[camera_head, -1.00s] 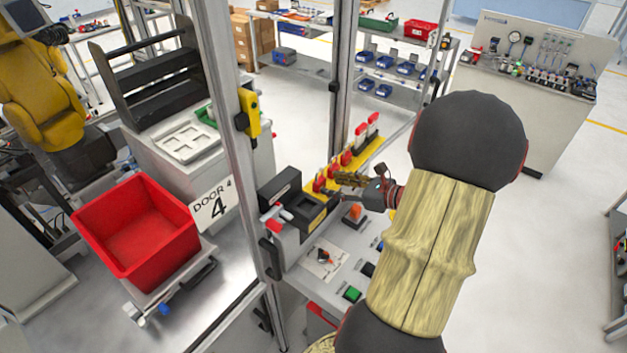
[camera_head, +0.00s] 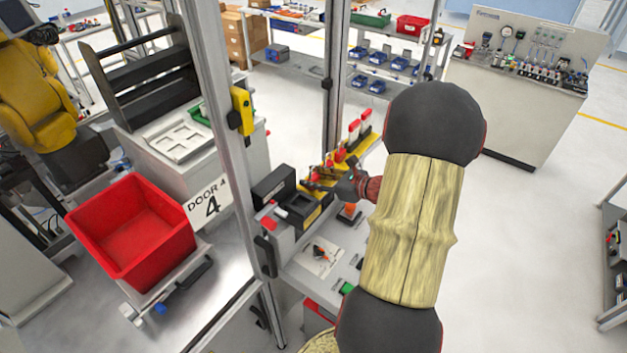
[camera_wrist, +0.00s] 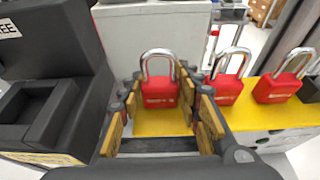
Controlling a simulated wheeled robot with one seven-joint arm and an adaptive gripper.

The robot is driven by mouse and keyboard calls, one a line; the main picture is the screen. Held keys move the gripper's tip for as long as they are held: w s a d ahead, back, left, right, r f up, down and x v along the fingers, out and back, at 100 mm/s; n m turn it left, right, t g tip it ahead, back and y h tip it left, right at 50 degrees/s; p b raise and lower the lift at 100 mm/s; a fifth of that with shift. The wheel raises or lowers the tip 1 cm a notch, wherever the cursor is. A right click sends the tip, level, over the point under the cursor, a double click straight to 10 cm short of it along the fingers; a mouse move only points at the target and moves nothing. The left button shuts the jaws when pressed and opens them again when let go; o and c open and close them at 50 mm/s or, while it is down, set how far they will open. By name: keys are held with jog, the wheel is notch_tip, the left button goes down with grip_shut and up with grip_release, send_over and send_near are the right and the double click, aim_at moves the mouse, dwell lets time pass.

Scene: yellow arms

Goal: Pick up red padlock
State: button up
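Red padlocks with silver shackles stand in a row on a yellow ledge. In the wrist view the nearest red padlock (camera_wrist: 159,92) is upright between the two spread fingers of my gripper (camera_wrist: 160,112), and clear gaps show on both sides of its body. A second padlock (camera_wrist: 227,88) is just right of the right finger, and a third padlock (camera_wrist: 277,87) is farther right. In the head view my gripper (camera_head: 322,186) is at the near end of the yellow ledge (camera_head: 372,139), partly covering the padlocks there.
A black device (camera_wrist: 52,75) stands close left of my gripper. A grey post (camera_head: 212,100) with a yellow switch (camera_head: 242,110) rises left of the panel. A red bin (camera_head: 135,232) sits farther left. Small buttons are on the panel below my wrist.

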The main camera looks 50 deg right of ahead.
jog(key=c, duration=0.6)
jog(key=shift+c, duration=0.4)
jog(key=shift+r, duration=0.1)
jog(key=shift+r, duration=0.45)
notch_tip(320, 180, up, 2)
jog(key=shift+r, duration=0.2)
jog(key=s+a+r, duration=0.7)
jog(key=s+r, duration=0.2)
jog(key=s, duration=0.3)
jog(key=shift+r+p, duration=0.3)
